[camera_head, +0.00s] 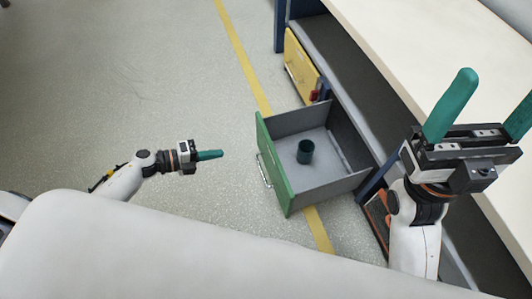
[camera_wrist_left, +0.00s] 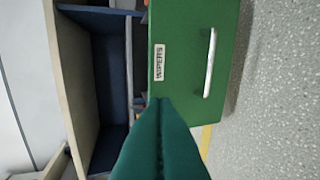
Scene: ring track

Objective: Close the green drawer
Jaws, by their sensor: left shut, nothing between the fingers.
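The green drawer (camera_head: 273,167) stands pulled out from under the workbench in the head view, with grey inner walls and a dark cup (camera_head: 305,151) inside. Its green front with a "WIPERS" label and a silver handle fills the upper middle of the left wrist view (camera_wrist_left: 185,50). My left gripper (camera_head: 220,154) is shut and empty, to the left of the drawer front with a gap of floor between in the head view. Its teal fingertips (camera_wrist_left: 160,105) point toward the green front in the wrist view. My right gripper (camera_head: 492,110) is open, raised at the right over the bench.
A yellow drawer (camera_head: 299,67) sits beyond the green one under the workbench (camera_head: 420,40). A red item (camera_head: 314,96) is beside it. Yellow tape (camera_head: 240,52) runs along the floor. The floor left of the drawers is clear.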

